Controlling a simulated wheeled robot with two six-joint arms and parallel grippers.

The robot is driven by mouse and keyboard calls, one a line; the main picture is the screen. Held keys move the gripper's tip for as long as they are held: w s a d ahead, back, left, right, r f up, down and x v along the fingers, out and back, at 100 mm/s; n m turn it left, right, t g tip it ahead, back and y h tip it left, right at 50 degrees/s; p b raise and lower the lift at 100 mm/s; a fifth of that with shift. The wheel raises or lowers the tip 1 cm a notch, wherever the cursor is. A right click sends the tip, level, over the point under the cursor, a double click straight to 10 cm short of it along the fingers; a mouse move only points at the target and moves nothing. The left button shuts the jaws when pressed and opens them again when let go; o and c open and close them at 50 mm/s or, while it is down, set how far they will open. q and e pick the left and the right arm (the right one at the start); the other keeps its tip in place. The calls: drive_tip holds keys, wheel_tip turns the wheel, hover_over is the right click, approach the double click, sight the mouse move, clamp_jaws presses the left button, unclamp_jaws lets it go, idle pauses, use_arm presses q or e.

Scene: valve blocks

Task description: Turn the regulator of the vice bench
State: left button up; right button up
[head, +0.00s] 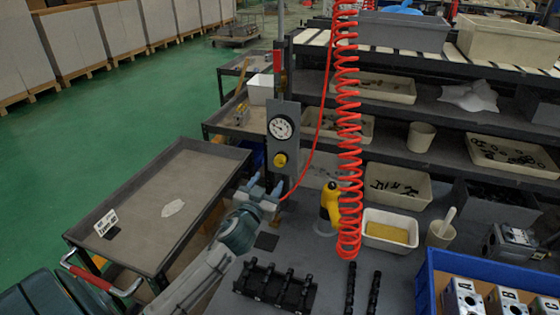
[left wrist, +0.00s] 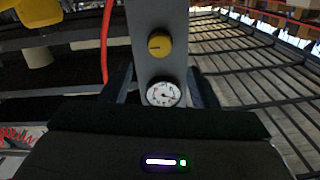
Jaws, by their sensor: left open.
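The regulator is a yellow knob (head: 280,160) on an upright grey panel (head: 290,110), below a round white gauge (head: 282,127). In the left wrist view the knob (left wrist: 159,43) shows above the gauge (left wrist: 163,94), with a dark mark on its face. My left gripper (head: 265,188) is open and empty, below and slightly left of the knob and apart from it. In the left wrist view its two dark fingers (left wrist: 162,88) stand either side of the panel, level with the gauge. My right gripper is out of view.
A red coiled hose (head: 348,130) hangs right of the panel, and a thin red hose (head: 316,150) runs close beside it. A yellow tool (head: 330,205) stands on the grey bench (head: 335,270). A grey cart (head: 185,185) is at left. A blue crate (head: 428,290) holds valve blocks.

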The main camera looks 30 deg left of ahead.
sight(279, 163)
use_arm(q)
drive_tip(key=p+x, duration=0.3)
drive_tip(key=x, duration=0.6)
drive_tip(key=shift+r, duration=0.1)
drive_tip(key=shift+w, duration=0.1)
drive_tip(key=c, duration=1)
drive_tip(key=shift+m, duration=0.4)
drive_tip(key=m, duration=0.3)
drive_tip(key=shift+m, duration=0.3)
drive_tip(key=shift+m+p, duration=0.55)
drive_tip(key=shift+m, duration=1.65)
